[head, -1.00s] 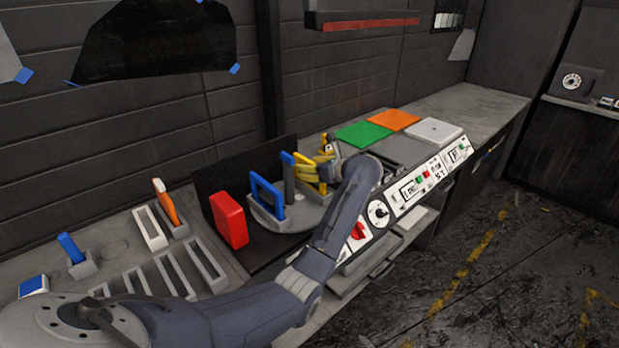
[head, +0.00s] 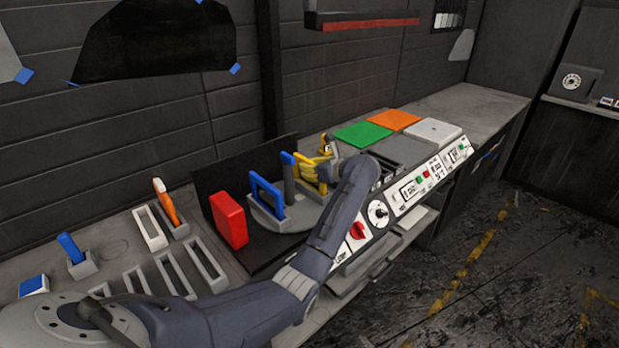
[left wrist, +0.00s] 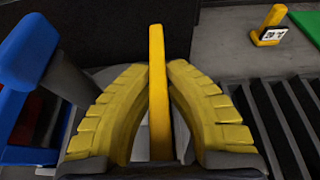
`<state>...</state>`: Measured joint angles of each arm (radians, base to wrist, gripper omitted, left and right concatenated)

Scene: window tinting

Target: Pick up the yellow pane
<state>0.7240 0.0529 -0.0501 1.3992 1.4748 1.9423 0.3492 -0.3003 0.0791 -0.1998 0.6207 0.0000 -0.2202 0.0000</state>
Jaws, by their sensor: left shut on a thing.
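The yellow pane (left wrist: 157,75) stands upright, edge-on, in the middle of the left wrist view. My left gripper (left wrist: 157,105) has its yellow ribbed fingers on both sides of the pane and is shut on it. In the head view, my left gripper (head: 311,170) is at the right side of the grey round holder (head: 262,216), and its wrist partly hides the pane there. My right gripper is not in view.
A blue frame (head: 266,194) stands in the holder left of my gripper, with a red block (head: 229,220) further left. A yellow stand with a small display (left wrist: 269,28) is behind right. Green (head: 363,134) and orange (head: 394,120) panels lie right. A control panel (head: 378,213) runs along the front.

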